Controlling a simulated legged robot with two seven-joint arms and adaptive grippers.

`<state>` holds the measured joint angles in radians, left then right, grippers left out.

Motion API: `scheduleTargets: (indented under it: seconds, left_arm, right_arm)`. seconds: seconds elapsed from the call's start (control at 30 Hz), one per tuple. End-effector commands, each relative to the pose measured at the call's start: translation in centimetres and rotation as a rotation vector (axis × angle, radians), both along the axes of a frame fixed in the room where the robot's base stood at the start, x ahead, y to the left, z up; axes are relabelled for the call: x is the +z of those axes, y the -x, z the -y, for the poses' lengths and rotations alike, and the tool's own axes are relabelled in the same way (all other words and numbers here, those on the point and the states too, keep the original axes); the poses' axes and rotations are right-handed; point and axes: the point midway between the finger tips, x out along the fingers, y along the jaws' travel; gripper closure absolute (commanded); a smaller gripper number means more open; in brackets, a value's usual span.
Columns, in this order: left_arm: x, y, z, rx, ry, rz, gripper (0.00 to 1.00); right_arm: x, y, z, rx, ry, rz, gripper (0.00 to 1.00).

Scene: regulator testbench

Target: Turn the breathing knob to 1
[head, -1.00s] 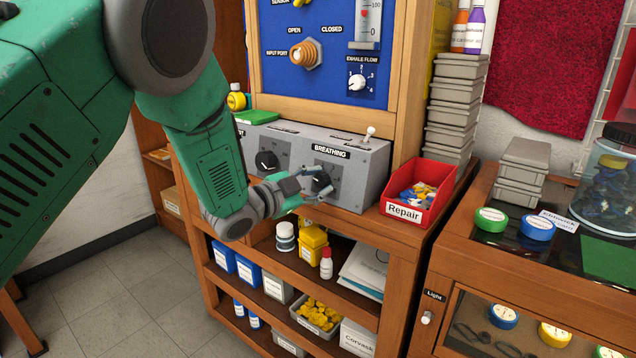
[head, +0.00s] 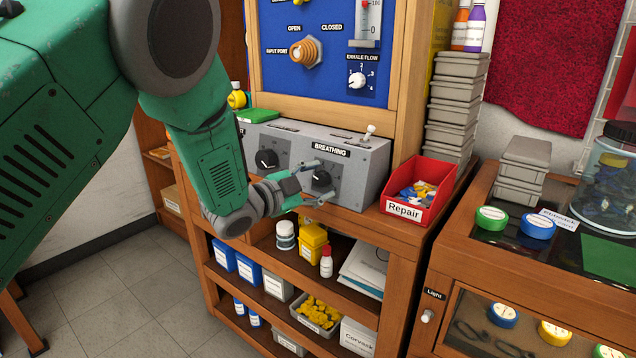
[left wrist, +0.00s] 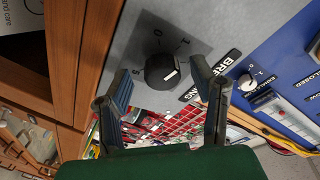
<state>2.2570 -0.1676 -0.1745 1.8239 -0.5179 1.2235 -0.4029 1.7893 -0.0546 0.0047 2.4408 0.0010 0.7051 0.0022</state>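The breathing knob (head: 321,179) is a black dial on the grey box, under the "BREATHING" label (head: 330,150). It also shows in the left wrist view (left wrist: 161,72), with a white pointer mark on its edge and small printed marks around it. I cannot tell for sure which number the mark points to. My left gripper (head: 311,183) is open in front of the knob. In the left wrist view its two fingers (left wrist: 163,88) are spread wide on either side of the knob, apart from it and holding nothing. My right gripper is in neither view.
Another black knob (head: 267,159) sits left on the same box, and a small toggle (head: 369,132) stands on top. A red Repair bin (head: 418,191) stands close on the right. The blue panel (head: 275,50) rises behind. Shelves with bottles and boxes lie below.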

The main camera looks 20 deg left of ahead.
Motion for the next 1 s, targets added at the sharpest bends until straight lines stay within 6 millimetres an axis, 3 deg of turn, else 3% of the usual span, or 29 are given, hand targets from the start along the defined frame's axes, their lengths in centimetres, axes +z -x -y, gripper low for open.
scheduleTargets:
  seconds: [0.23,0.7,1.0]
  left_arm:
    - [0.2,1.5,-0.9,0.001,0.0,0.0,0.49]
    - [0.6,9.3,-5.2,0.002,0.001,-0.002,0.49]
    - [0.7,10.4,-5.8,0.0,0.0,-0.002,0.49]
  right_arm:
    - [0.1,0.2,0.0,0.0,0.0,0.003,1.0]
    - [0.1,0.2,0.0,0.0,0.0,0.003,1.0]
    - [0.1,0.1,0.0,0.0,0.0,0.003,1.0]
